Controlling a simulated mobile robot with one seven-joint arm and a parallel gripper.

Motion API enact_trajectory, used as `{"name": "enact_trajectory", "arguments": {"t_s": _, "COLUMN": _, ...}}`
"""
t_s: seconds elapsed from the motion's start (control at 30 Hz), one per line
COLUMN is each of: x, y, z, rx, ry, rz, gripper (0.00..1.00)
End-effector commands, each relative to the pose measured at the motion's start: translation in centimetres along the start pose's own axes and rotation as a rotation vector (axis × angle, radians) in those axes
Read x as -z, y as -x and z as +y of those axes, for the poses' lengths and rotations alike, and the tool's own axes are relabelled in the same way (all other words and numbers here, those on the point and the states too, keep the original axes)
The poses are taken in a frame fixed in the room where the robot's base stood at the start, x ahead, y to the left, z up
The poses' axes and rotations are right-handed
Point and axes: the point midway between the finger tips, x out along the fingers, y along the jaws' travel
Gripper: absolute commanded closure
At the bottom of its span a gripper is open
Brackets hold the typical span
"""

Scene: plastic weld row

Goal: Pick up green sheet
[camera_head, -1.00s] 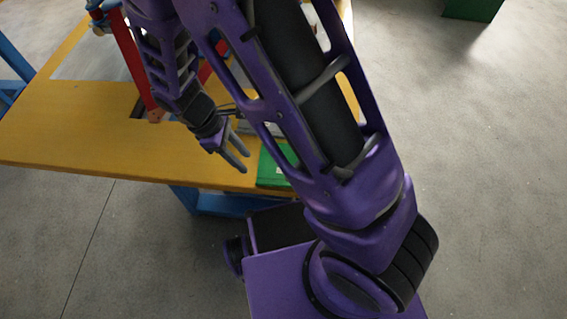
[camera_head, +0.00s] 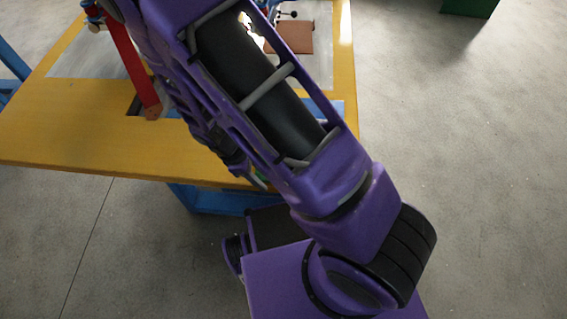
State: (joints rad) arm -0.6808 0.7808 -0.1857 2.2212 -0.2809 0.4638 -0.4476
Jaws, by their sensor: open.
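My gripper (camera_head: 252,176) is mostly hidden behind my own purple arm, low over the near edge of the yellow table. Only a little of its fingers shows, and it is open. The green sheet lay at the table's near edge in the earlier view. Now my arm covers that place and I cannot clearly make the sheet out, nor tell whether the fingers touch it.
The yellow table (camera_head: 60,130) has bare room at its left front. A red upright bar (camera_head: 134,62) stands on it. A reddish-brown sheet (camera_head: 292,38) lies toward the back. A green box (camera_head: 470,6) stands on the floor at the top right.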

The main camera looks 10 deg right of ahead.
Motion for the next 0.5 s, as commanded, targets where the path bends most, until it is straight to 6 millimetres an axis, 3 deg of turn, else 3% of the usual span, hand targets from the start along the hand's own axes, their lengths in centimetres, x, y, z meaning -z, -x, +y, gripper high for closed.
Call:
{"name": "enact_trajectory", "arguments": {"t_s": 0.1, "x": 0.0, "y": 0.04, "z": 0.01, "rx": 0.0, "ry": 0.0, "rz": 0.0, "gripper": 0.59}}
{"name": "enact_trajectory", "arguments": {"t_s": 0.33, "x": 0.01, "y": 0.07, "z": 0.01, "rx": 0.0, "ry": 0.0, "rz": 0.0, "gripper": 1.0}}
{"name": "enact_trajectory", "arguments": {"t_s": 0.5, "x": 0.01, "y": 0.07, "z": 0.01, "rx": 0.0, "ry": 0.0, "rz": 0.0, "gripper": 1.0}}
